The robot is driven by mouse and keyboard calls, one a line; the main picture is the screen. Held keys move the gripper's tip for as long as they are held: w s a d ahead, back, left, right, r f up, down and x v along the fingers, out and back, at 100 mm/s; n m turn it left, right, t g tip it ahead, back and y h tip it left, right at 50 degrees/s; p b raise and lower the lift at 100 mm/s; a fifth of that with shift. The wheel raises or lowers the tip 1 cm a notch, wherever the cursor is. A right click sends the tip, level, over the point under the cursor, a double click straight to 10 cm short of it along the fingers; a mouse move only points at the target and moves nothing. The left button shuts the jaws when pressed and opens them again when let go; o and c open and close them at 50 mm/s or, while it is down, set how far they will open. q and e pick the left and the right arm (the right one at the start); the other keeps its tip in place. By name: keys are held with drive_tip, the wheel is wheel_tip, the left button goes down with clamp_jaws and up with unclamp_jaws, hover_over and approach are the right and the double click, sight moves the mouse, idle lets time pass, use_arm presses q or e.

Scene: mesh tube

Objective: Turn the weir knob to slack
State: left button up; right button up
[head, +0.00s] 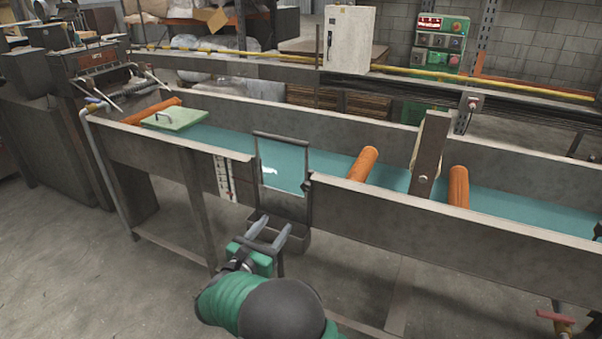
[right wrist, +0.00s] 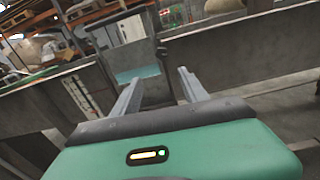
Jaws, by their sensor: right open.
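The weir (head: 283,166) is a framed gate set in a notch in the trough's near wall, and its frame also shows in the right wrist view (right wrist: 133,58). A small dark part that looks like the weir knob (head: 308,184) sits at the right edge of the notch. It shows in the right wrist view (right wrist: 161,50) too, but its setting is too small to read. My right gripper (head: 275,228) is open and empty, in front of and below the weir, apart from the knob. Its two fingers (right wrist: 159,75) point toward the weir. My left gripper is out of view.
The long trough (head: 440,232) holds teal liquid, with orange rollers (head: 362,164) across it. A scale strip (head: 222,177) is left of the weir. A red-handled valve (head: 556,317) is at lower right.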

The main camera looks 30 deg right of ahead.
sight(304, 189)
drive_tip(key=b+x, duration=0.1)
drive_tip(key=x, duration=1.6)
drive_tip(key=shift+s+d+f, duration=0.1)
drive_tip(key=shift+f, duration=0.05)
drive_tip(key=shift+c, duration=0.4)
clamp_jaws()
